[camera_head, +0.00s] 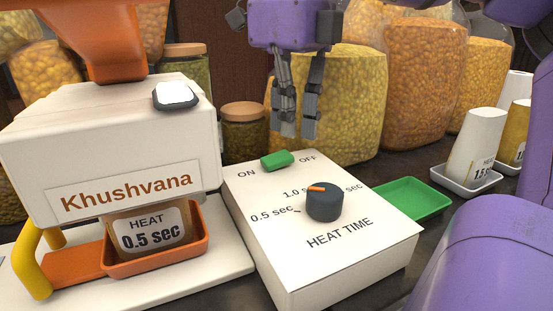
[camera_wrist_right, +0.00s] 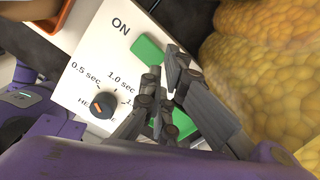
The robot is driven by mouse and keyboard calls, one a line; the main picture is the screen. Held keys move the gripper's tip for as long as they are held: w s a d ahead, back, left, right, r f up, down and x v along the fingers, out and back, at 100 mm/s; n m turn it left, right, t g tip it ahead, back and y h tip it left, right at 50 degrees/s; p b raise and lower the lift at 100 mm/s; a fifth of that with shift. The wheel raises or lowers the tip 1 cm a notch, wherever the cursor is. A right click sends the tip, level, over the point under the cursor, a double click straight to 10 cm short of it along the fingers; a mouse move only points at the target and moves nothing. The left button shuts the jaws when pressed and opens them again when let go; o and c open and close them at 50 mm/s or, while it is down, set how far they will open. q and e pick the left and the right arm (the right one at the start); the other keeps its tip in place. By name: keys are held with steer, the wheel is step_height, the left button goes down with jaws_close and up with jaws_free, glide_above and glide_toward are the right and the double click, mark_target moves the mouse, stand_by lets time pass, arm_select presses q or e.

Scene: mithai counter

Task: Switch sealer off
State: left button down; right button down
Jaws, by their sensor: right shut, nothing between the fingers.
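The sealer's white control box (camera_head: 290,230) stands in the middle of the head view. Its green rocker switch (camera_head: 277,160) lies between the ON and OFF labels; I cannot tell for sure which side is pressed. A dark dial (camera_head: 324,202) with an orange pointer sits below the switch. My right gripper (camera_head: 298,135) is shut and empty, pointing down just above and behind the switch. In the right wrist view the fingers (camera_wrist_right: 165,95) overlap the side of the switch (camera_wrist_right: 148,52) and hide the OFF label; contact cannot be told. My left gripper is not in view.
The white sealer body (camera_head: 110,130) with an orange arm stands at left, an orange tray (camera_head: 155,262) under it. A green tray (camera_head: 412,197) lies right of the box. Jars (camera_head: 245,130) and bags of snacks (camera_head: 355,100) crowd behind.

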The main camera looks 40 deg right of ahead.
steer(key=shift+f, duration=1.55)
stand_by(0.7)
steer(key=shift+r, duration=0.1)
steer(key=shift+r+p, duration=0.3)
steer(key=shift+r, duration=3.1)
